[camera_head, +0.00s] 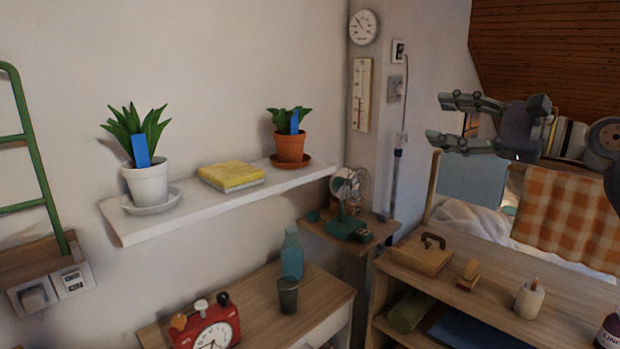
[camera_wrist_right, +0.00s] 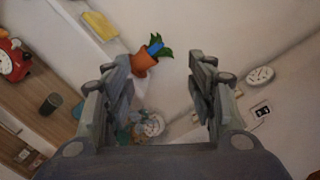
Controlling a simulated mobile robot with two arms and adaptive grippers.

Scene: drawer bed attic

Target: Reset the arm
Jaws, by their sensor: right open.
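My right gripper (camera_head: 452,120) is raised at the upper right in the head view, its fingers pointing left. The fingers are apart with nothing between them. In the right wrist view the two fingers of my right gripper (camera_wrist_right: 164,100) stand wide apart, and only the wall and distant things show behind the gap. My right arm comes in from the right edge and is partly cut off. My left gripper is not in view.
A white shelf (camera_head: 222,207) holds a white-potted plant (camera_head: 147,182), a yellow book (camera_head: 231,174) and a terracotta-potted plant (camera_head: 290,146). Below stand a red clock (camera_head: 208,330), a blue bottle (camera_head: 291,255) and a dark cup (camera_head: 288,295). A wooden cabinet (camera_head: 570,285) stands lower right. Air around the gripper's fingertips looks clear.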

